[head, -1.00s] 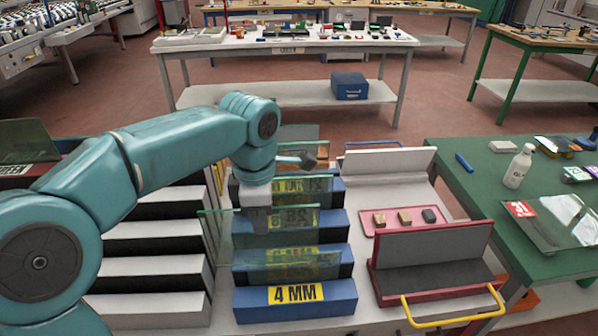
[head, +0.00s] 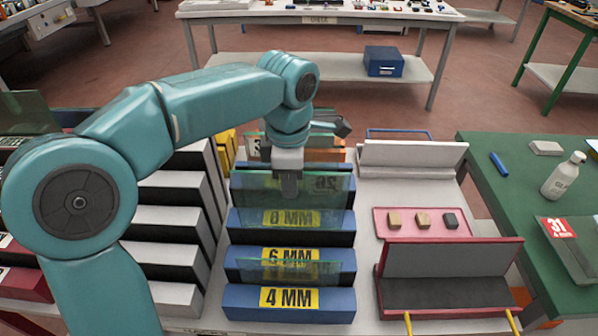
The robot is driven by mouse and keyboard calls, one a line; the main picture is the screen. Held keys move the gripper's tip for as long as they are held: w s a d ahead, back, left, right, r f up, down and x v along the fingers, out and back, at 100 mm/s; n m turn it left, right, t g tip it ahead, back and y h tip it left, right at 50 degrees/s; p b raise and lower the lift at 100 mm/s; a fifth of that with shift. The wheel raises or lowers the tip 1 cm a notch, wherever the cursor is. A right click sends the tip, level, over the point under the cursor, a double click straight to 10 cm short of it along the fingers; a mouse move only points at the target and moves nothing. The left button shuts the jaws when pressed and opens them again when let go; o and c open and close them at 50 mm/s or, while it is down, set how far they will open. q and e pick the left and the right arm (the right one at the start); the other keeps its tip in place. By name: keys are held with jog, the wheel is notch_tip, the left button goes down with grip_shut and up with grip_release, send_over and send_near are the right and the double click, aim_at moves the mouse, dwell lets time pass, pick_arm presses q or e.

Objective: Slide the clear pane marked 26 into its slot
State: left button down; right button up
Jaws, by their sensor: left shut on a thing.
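My left gripper (head: 288,190) is shut on the clear greenish pane (head: 252,192), gripping its upper edge. A faint dark mark that looks like 26 shows on the pane's right part. The pane stands roughly upright over the far part of the blue slotted rack (head: 342,228), behind the yellow 8 MM label (head: 291,218). Whether its lower edge is in a slot, I cannot tell. Nearer blocks bear a 6 MM label (head: 290,254) and a 4 MM label (head: 289,297). Another clear pane (head: 300,270) stands between these two blocks. My right gripper is out of view.
A white and black stepped rack (head: 165,220) stands left of the blue one. On the right are a pink tray (head: 390,231) with small blocks, a red-framed grey holder (head: 450,258), and a green table (head: 500,205) with a bottle (head: 563,176) and a pane marked 31 (head: 572,245).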

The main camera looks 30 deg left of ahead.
aim_at(291, 225)
pick_arm(q)
jog(key=shift+w+a+r, duration=0.1)
jog(key=f+b, duration=0.3)
jog(key=f, duration=0.1)
jog(key=f+b, duration=0.3)
jog(key=f, duration=0.1)
jog(key=shift+s+f+b, duration=0.2)
jog(key=shift+f+b, duration=1.35)
jog(key=shift+f, duration=0.55)
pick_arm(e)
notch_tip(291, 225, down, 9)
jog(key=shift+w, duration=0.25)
pick_arm(q)
jog(key=shift+f+b, duration=0.3)
jog(key=shift+f, duration=0.1)
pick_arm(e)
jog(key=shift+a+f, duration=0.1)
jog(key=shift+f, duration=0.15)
pick_arm(q)
jog(key=c, duration=1.1)
grip_release()
